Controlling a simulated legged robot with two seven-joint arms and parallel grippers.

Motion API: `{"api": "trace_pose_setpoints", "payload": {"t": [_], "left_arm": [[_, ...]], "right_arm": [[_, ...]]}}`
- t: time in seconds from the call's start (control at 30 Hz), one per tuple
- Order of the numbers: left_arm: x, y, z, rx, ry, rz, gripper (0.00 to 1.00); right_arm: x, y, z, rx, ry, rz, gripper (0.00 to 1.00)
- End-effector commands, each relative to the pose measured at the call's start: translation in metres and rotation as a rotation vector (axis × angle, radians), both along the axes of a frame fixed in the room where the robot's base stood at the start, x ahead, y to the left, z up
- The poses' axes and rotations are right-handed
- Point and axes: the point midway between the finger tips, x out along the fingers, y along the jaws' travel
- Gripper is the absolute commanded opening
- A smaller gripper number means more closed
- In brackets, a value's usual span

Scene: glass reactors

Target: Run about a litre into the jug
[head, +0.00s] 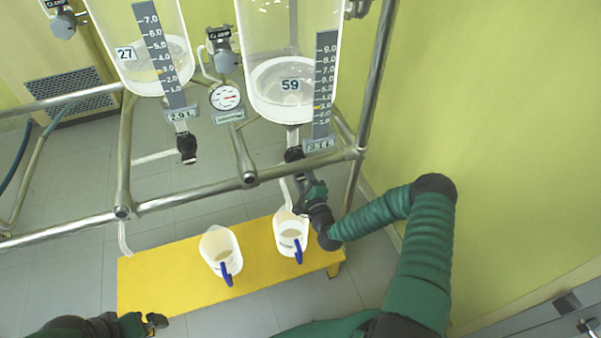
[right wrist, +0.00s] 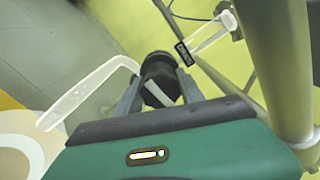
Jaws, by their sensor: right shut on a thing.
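Reactor 59 (head: 287,70) is clear glass with pale liquid low inside and a scale (head: 323,85) on its right. Its dark bottom valve (head: 294,154) shows in the right wrist view (right wrist: 160,72) between the fingers. My right gripper (right wrist: 156,92) is shut on this valve's handle. A white outlet tube (head: 286,192) runs from the valve down to a white jug (head: 289,242) with a blue handle, standing upright on a yellow bench (head: 180,278). I cannot tell how full the jug is. My left gripper (head: 154,323) is low at the left, apart from everything; its jaws are unclear.
A second jug (head: 218,248) with a blue handle stands left on the bench. Reactor 27 (head: 148,55) has its own valve (head: 186,148). A round gauge (head: 225,97) hangs between the reactors. A metal frame rail (head: 190,200) crosses in front of the outlets.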

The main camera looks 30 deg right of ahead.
Motion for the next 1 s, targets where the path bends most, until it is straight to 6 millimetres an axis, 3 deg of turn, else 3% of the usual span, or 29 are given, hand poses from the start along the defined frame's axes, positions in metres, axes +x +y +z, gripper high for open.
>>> {"api": "trace_pose_setpoints", "payload": {"t": [0.47, 0.5, 0.63, 0.67, 1.0], "left_arm": [[0.0000, 0.0000, -0.0009, 0.000, 0.000, 0.000, 1.00], [0.0000, 0.0000, -0.0009, 0.000, 0.000, 0.000, 1.00], [0.0000, 0.0000, -0.0009, 0.000, 0.000, 0.000, 1.00], [0.0000, 0.0000, -0.0008, 0.000, 0.000, 0.000, 1.00], [0.0000, 0.0000, 0.0007, 0.000, 0.000, 0.000, 1.00]], "right_arm": [[-0.0030, -0.0019, -0.0068, 0.019, 0.011, -0.005, 0.04], [-0.0030, -0.0019, -0.0068, 0.019, 0.011, -0.005, 0.46], [-0.0023, -0.0013, -0.0055, 0.019, 0.009, -0.004, 0.63], [-0.0022, -0.0012, -0.0051, 0.018, 0.007, -0.004, 0.67], [-0.0042, 0.0007, -0.0018, 0.016, 0.002, -0.001, 0.67]]}}
